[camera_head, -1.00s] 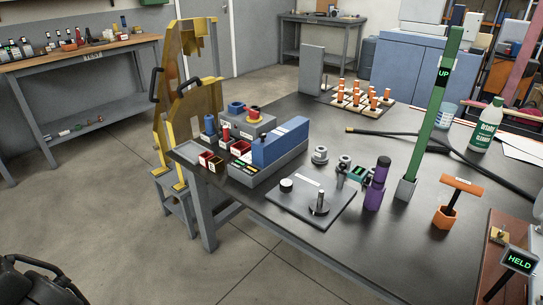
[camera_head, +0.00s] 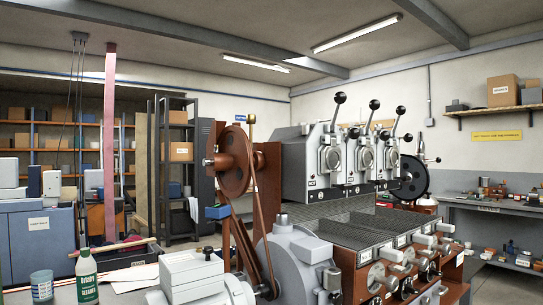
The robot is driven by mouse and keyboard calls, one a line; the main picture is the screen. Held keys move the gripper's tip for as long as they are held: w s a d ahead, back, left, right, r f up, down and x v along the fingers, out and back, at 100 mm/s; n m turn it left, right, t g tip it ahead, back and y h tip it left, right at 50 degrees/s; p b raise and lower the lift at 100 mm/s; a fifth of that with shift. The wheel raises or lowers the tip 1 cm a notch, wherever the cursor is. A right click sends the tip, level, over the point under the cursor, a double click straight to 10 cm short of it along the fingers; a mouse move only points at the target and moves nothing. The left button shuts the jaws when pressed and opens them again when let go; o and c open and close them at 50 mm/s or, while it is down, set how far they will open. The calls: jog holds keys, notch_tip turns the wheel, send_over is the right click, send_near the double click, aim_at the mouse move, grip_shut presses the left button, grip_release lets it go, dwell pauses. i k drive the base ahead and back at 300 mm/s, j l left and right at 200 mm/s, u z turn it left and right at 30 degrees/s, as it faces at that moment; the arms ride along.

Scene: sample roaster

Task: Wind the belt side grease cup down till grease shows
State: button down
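The sample roaster shows in the head view, with three grey roasting heads (camera_head: 318,165) and black ball levers. At its left end are a brown belt wheel (camera_head: 234,162) and a brown belt (camera_head: 262,235) running down beside a grey round housing (camera_head: 300,255). A small grey fitting (camera_head: 283,219) stands on top of that housing. I cannot tell whether it is the belt side grease cup. No grease is visible. My gripper is not in view.
A bench with a white and green cleaner bottle (camera_head: 87,277) and a blue cup (camera_head: 41,284) is at lower left. A light grey stepped box (camera_head: 190,275) stands close in front. Dark trays (camera_head: 345,238) run below the heads. A wall bench (camera_head: 490,207) is at right.

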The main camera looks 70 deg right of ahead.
aim_at(250, 119)
jog(key=z, duration=1.85)
